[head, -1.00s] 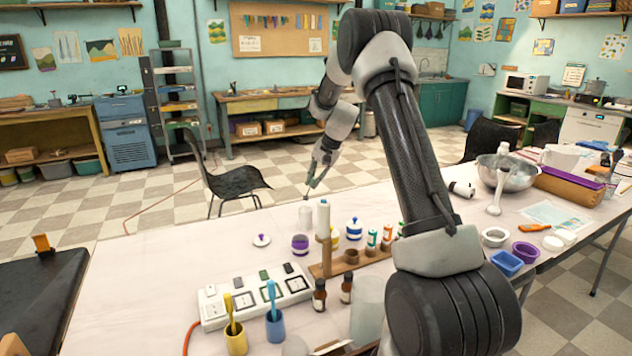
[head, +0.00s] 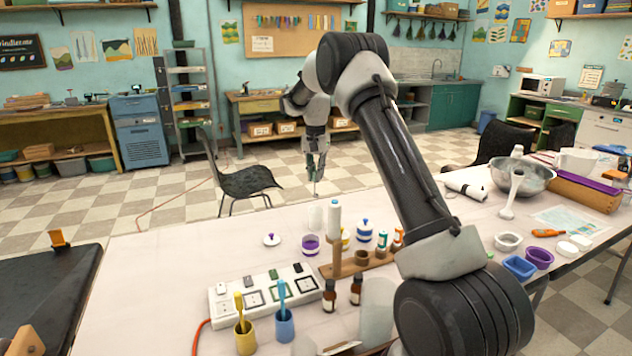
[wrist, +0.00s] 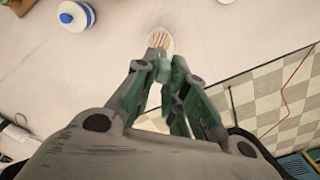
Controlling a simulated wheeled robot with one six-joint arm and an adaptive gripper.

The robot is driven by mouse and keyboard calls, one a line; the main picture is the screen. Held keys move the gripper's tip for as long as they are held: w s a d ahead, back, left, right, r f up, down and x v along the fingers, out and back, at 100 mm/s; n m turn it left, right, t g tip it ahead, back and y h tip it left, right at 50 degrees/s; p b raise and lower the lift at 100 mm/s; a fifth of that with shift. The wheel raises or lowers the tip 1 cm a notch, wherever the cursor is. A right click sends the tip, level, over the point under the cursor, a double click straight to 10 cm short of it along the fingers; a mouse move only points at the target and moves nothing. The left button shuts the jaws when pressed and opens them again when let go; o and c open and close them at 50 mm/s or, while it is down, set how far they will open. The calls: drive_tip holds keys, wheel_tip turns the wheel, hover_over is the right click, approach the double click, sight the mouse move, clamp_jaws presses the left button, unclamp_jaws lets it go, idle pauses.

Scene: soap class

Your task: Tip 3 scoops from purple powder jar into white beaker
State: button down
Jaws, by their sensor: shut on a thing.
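The purple powder jar (head: 310,246) stands open on the table in the head view, with purple low inside. Its white lid with a purple knob (head: 271,240) lies to its left. A pale, translucent beaker (head: 316,216) stands just behind the jar; its contents cannot be made out. My gripper (head: 316,172) is behind and above the beaker, near the far table edge, shut on a thin tool (head: 316,188) that points down. In the wrist view my gripper (wrist: 168,76) is closed; a pale striped oval (wrist: 158,39) shows beyond its tips, and I cannot tell what it is.
A blue-and-white lidded jar (head: 365,231) and a wooden rack (head: 372,264) stand right of the purple jar. A power strip (head: 262,292), toothbrush cups and brown bottles (head: 329,296) are in front. The left part of the table is clear.

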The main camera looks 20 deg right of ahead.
drive_tip(key=shift+a, duration=0.1)
drive_tip(key=shift+w+a+r, duration=0.1)
drive_tip(key=shift+a+r, duration=0.15)
drive_tip(key=shift+r, duration=0.05)
drive_tip(key=s+a+r, duration=0.1)
drive_tip(key=s+a, duration=0.4)
drive_tip(key=s, duration=0.1)
drive_tip(key=shift+s+a+f, duration=0.2)
drive_tip(key=shift+s+f, duration=0.85)
drive_tip(key=shift+f, duration=1.2)
drive_tip(key=shift+s+a+f, duration=0.2)
drive_tip(key=shift+s+f, duration=0.85)
drive_tip(key=shift+f, duration=1.15)
drive_tip(key=shift+s+a+f, duration=0.2)
drive_tip(key=shift+s+f, duration=0.85)
drive_tip(key=shift+f, duration=1.2)
drive_tip(key=shift+r, duration=0.1)
